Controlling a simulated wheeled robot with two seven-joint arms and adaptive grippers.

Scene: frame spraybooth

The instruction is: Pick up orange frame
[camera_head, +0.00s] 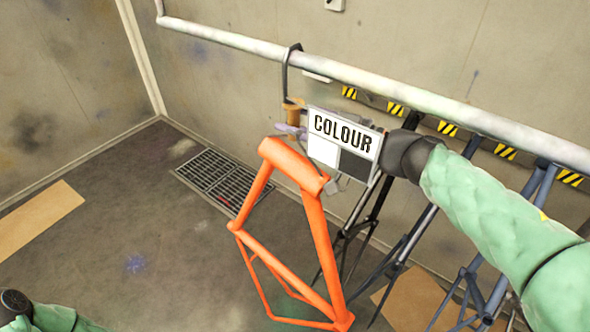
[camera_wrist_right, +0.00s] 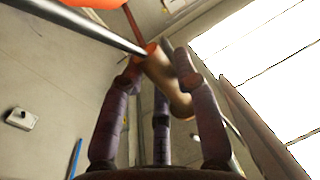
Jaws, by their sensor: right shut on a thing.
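The orange frame (camera_head: 318,240) hangs tilted below the pipe, its thick top tube nearest me. A little orange shows at the top edge of the wrist view (camera_wrist_right: 98,3). A dark metal hook (camera_head: 286,75) hangs over the pipe and has a brown handle-like cylinder (camera_head: 293,112). My right gripper (camera_head: 291,130) is shut on this brown cylinder; its purple fingers close around it in the wrist view (camera_wrist_right: 170,82). A COLOUR panel hides most of this gripper in the head view. How the hook meets the frame is hidden. My left gripper's fingers are out of view.
The COLOUR panel (camera_head: 343,142) stands beside the frame's top. A pale pipe (camera_head: 400,88) runs along the wall. Dark frames (camera_head: 400,250) hang on the right. A floor grate (camera_head: 212,178) and cardboard (camera_head: 38,218) lie left. The left floor is otherwise clear.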

